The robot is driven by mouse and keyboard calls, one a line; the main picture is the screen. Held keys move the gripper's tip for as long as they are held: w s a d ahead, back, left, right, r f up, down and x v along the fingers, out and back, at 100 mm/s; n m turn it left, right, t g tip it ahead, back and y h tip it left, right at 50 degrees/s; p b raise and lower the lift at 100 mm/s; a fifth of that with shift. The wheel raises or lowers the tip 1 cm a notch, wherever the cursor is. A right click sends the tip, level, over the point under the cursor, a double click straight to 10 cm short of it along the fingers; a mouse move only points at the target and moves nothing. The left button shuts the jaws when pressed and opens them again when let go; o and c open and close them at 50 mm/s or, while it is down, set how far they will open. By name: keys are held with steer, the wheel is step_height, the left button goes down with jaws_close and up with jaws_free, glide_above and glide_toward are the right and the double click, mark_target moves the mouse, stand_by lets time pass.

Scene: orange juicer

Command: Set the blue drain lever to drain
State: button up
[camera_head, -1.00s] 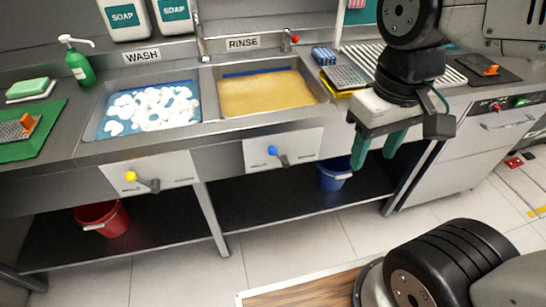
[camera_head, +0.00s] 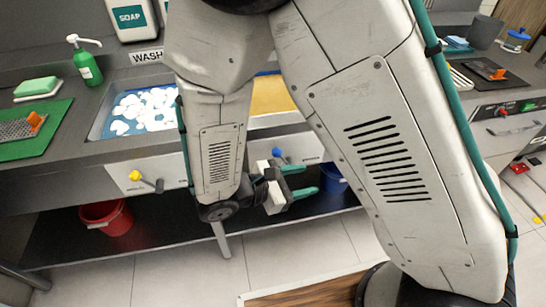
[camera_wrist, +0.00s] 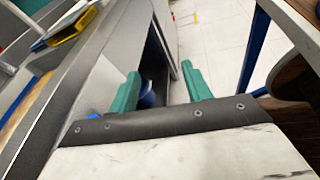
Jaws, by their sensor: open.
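The blue drain lever (camera_head: 277,153) is on the pale panel below the rinse sink. Its blue knob shows in the head view, but its dark handle is mostly hidden by my gripper. My gripper (camera_head: 312,178) is open and empty, just below and to the right of the knob in the picture. Its green fingers point right, along the counter front. The open fingers also show in the wrist view (camera_wrist: 160,72).
A yellow lever (camera_head: 136,176) is on the panel under the wash sink (camera_head: 104,122). A blue bucket (camera_head: 333,178) stands on the lower shelf behind my fingers, and a red bucket (camera_head: 106,218) farther left. My arm hides much of the rinse sink (camera_head: 272,93).

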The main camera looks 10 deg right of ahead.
steer(key=w+a+f+n+t, duration=0.4)
steer(key=a+f+n+t, duration=0.1)
steer(key=f+n+t, duration=0.15)
steer(key=n+t+y, duration=0.3)
steer(key=t, duration=0.1)
glide_toward(275, 155)
steer(key=w, duration=0.2)
steer(key=x, duration=0.5)
steer(key=d+x, duration=0.1)
steer(key=x, duration=0.1)
steer(key=shift+s+f, duration=0.1)
steer(key=shift+s, duration=0.15)
jaws_close()
